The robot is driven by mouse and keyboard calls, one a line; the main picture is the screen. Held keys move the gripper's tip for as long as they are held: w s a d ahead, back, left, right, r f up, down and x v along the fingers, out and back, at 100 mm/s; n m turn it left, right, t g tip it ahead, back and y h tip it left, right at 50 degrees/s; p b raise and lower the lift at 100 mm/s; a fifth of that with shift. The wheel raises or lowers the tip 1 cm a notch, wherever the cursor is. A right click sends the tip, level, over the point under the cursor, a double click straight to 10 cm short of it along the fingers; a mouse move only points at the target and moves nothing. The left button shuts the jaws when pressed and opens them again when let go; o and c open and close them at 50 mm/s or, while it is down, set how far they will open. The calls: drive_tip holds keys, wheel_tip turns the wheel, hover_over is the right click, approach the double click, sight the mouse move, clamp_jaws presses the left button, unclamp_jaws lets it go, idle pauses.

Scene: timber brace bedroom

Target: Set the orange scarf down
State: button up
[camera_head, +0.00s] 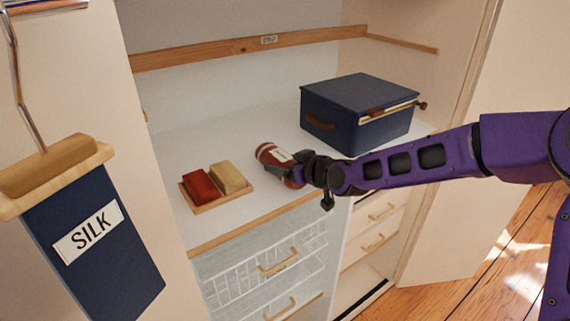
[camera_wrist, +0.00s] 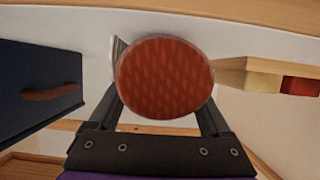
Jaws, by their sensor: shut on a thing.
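The orange scarf (camera_head: 268,154) is a rolled, reddish-orange bundle with a pale label band, seen in the head view over the white shelf. My gripper (camera_head: 297,170) is shut on it near its front end. In the wrist view the round end of the scarf (camera_wrist: 165,76) fills the space between my two fingers (camera_wrist: 163,105). The scarf is at or just above the shelf (camera_head: 275,120); I cannot tell whether it touches.
A dark blue box (camera_head: 335,125) stands to the right. Wire drawers (camera_head: 265,270) are below. A SILK hanger panel (camera_head: 95,245) hangs at left.

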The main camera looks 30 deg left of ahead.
drive_tip(key=shift+f+b, duration=0.2)
drive_tip(key=shift+b, duration=0.1)
drive_tip(key=o, duration=1.3)
drive_tip(key=shift+r, duration=0.1)
drive_tip(key=shift+r+p, duration=0.2)
drive_tip(key=shift+p, duration=0.15)
drive_tip(key=p+v, duration=0.1)
drive_tip(key=v, duration=1.1)
